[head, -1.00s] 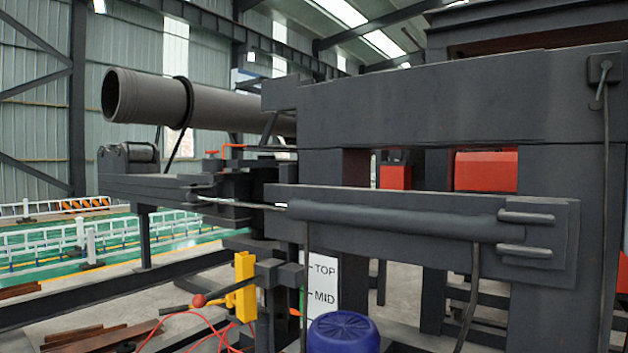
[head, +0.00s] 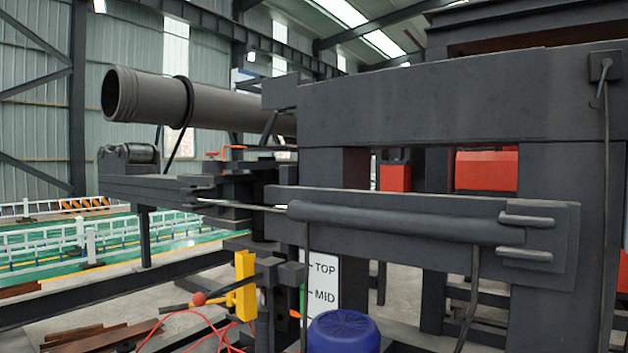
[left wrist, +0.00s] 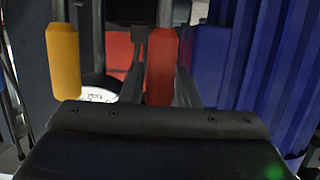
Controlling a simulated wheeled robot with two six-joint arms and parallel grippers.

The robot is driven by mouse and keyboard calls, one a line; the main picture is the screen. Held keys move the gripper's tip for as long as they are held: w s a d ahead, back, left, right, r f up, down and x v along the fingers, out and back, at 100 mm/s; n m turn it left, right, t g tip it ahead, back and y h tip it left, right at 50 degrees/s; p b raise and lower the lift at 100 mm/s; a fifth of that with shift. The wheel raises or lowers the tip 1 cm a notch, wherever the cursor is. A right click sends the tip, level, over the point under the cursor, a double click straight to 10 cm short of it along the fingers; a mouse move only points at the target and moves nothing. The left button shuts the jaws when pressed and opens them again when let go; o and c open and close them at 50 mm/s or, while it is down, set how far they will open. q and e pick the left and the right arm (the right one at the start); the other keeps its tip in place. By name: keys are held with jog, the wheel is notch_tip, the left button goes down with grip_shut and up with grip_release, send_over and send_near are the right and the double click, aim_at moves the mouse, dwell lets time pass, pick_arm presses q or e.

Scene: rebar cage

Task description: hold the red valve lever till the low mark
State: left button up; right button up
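The red valve lever (left wrist: 161,66) stands upright near the middle of the left wrist view. The dark fingers of my left gripper (left wrist: 161,92) flank it closely and appear shut on it. A yellow lever (left wrist: 64,62) stands to its left, apart from the fingers. In the head view a white mark board (head: 323,285) shows TOP and MID; its lower part, with any low mark, is hidden behind a blue ribbed motor (head: 343,333). A small orange pointer (head: 294,314) sits beside the board, slightly below MID. Neither gripper shows in the head view.
The blue motor housing (left wrist: 280,60) is close on the right in the left wrist view. A white gauge (left wrist: 98,94) is partly hidden behind the levers. A dark press frame (head: 400,105) with a long cylinder (head: 400,222) fills the right of the head view.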

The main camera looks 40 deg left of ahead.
pick_arm(q)
jog(key=shift+o, duration=0.9)
jog(key=shift+s+r+p, duration=0.3)
jog(key=shift+s+p, duration=0.1)
jog(key=shift+p, duration=0.3)
jog(key=p+v, duration=0.7)
jog(key=v, duration=0.1)
jog(key=shift+s+f, duration=0.2)
jog(key=shift+f, duration=0.05)
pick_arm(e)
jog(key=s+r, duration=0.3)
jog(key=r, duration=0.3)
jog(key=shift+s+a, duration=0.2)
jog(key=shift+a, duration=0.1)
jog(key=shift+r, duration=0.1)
